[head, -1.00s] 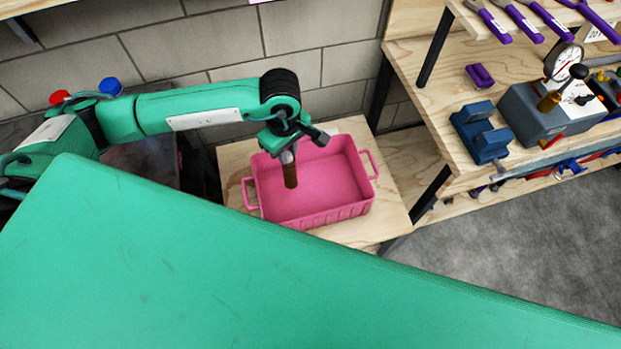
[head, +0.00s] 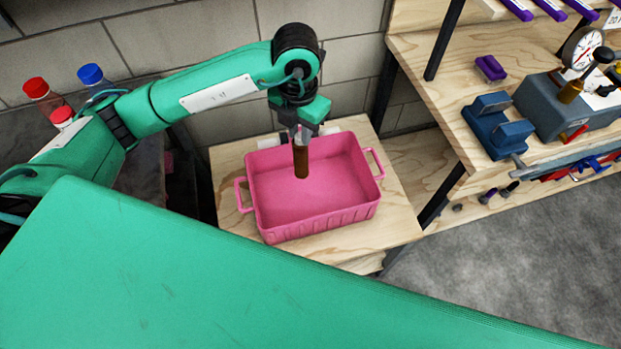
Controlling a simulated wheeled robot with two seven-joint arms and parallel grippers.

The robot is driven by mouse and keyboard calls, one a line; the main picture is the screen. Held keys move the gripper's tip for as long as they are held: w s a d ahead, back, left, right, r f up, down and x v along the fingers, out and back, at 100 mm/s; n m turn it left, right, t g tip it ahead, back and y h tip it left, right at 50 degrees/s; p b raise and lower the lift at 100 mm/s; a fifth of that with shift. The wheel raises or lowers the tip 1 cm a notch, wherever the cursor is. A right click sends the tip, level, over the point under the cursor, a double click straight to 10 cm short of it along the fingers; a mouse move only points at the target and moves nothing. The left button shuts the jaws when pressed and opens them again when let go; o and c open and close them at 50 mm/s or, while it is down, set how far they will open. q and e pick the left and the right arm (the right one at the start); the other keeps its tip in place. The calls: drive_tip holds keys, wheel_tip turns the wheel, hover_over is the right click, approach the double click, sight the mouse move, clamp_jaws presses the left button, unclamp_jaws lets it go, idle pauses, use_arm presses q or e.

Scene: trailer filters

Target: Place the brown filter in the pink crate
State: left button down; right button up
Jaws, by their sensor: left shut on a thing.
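The brown filter (head: 301,162) is a dark brown upright cylinder with a pale top. My left gripper (head: 301,132) is shut on its top end and points down. The filter hangs over the inside of the pink crate (head: 312,227); I cannot tell whether its lower end touches the crate floor. The crate is an open box with a handle at each short end, and its visible floor is empty. My right gripper is not in view.
The crate stands on a small wooden table (head: 398,222) against a grey block wall. To the right is a wooden workbench (head: 440,70) with blue blocks (head: 497,127) and a gauge (head: 582,48). Bottles with red (head: 35,88) and blue (head: 90,74) caps stand at left.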

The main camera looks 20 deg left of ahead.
sight(302, 171)
use_arm(q)
drive_tip(key=shift+n, duration=0.3)
drive_tip(key=shift+f, duration=0.2)
wheel_tip(302, 171, down, 15)
drive_tip(key=shift+f+p, duration=0.1)
drive_tip(key=shift+p, duration=0.45)
wheel_tip(302, 171, down, 4)
drive_tip(key=shift+f, duration=0.15)
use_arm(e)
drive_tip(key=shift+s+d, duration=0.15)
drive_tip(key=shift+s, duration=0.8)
use_arm(q)
drive_tip(key=shift+f, duration=0.1)
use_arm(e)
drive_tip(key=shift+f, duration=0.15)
